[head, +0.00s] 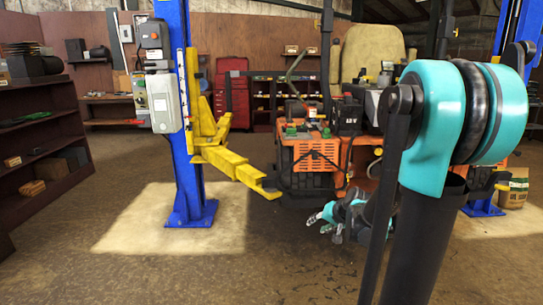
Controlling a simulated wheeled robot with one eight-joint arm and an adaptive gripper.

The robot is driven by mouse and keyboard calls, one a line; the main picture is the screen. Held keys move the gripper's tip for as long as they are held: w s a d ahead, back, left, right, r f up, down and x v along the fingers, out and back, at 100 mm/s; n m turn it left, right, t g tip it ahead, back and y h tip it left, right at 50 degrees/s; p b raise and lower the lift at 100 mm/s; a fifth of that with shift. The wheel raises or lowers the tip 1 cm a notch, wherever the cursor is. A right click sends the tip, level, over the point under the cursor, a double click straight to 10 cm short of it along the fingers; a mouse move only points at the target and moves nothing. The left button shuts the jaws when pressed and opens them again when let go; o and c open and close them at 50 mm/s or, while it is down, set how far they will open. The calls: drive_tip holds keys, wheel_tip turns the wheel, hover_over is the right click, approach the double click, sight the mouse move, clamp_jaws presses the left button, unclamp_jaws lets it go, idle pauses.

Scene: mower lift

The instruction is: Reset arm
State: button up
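My arm rises at the right of the head view, with a large teal and black joint (455,125) close to the camera and a dark link below it. My gripper (322,222) shows low in the middle, in front of the orange mower (312,158) and above the floor. Its pale fingers point to the left. The arm link hides part of the wrist behind it. The gripper is small here, and I cannot tell whether its fingers are apart or closed. I see nothing clearly held in it.
A blue lift post (180,130) with a yellow lift arm (235,168) stands left of the mower. Dark shelves (40,125) line the left wall. A red cabinet (232,95) and a cardboard box (514,188) stand farther back. The floor in front is clear.

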drive_tip(key=s+d+f+n+g+h, duration=0.1)
drive_tip(key=s+f+h, duration=0.1)
drive_tip(key=s, duration=0.9)
drive_tip(key=s+d+f+n+g+h, duration=0.1)
drive_tip(key=s+f, duration=0.3)
drive_tip(key=s, duration=0.7)
drive_tip(key=shift+n+g+h, duration=0.5)
drive_tip(key=shift+n+g, duration=0.2)
drive_tip(key=shift+d, duration=0.15)
drive_tip(key=shift+c, duration=0.6)
